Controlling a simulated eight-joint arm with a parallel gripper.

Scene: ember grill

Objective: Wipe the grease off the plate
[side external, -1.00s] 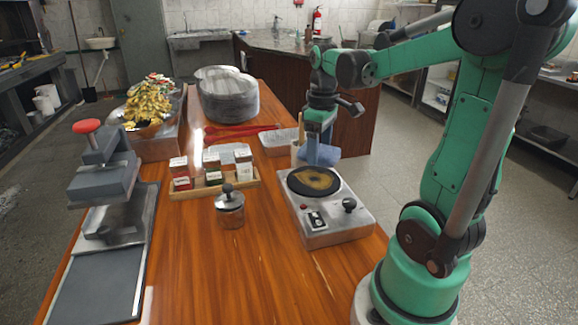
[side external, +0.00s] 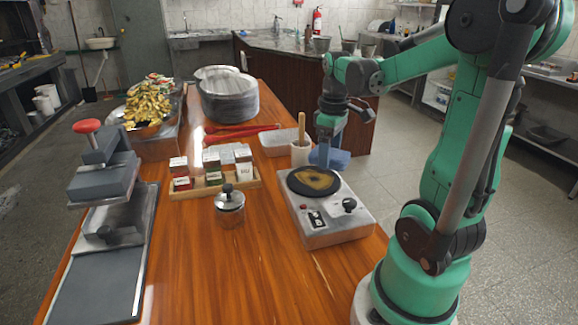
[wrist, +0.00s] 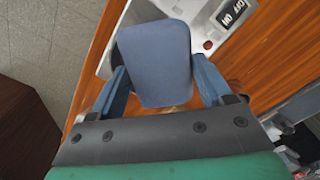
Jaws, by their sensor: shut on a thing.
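The round black plate (side external: 298,188) sits on top of a steel hot-plate unit (side external: 335,222). A yellow-brown grease patch (side external: 318,179) covers its middle, with dark bare plate around it. My gripper (side external: 324,160) is low at the plate's far edge, pointing down. It is shut on a blue pad (wrist: 154,62), which fills the space between the two fingers in the wrist view. In the side view, blue shows around the fingertips, but contact with the plate cannot be told. The pad hides most of the plate in the wrist view.
A white pot with a wooden handle (side external: 301,128) stands close to the left of my gripper. A spice rack (side external: 213,182), a lidded jar (side external: 229,205) and a grey press (side external: 105,172) stand further left. The wooden counter (side external: 190,260) is clear in front.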

